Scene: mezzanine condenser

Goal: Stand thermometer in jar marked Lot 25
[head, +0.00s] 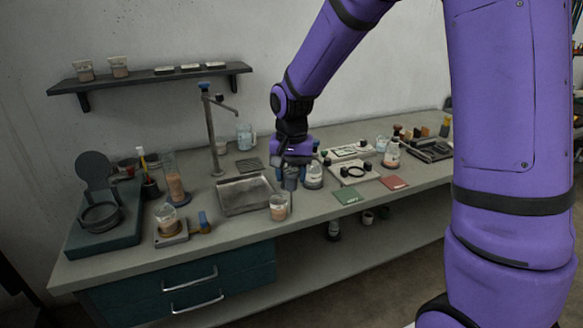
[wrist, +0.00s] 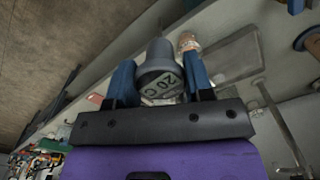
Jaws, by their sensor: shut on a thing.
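My gripper (head: 289,168) is over the bench, left of centre, pointing down. In the head view the thermometer (head: 291,182) shows only as a small grey piece below the fingers. I cannot read any lot mark on either jar.
A beaker (head: 278,209) stands near the bench's front edge, below the gripper. A sink (head: 243,208) with a tall tap (head: 211,140) lies left. A white board with a black ring (head: 353,173), a green mat (head: 348,195) and a red mat (head: 393,183) lie right.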

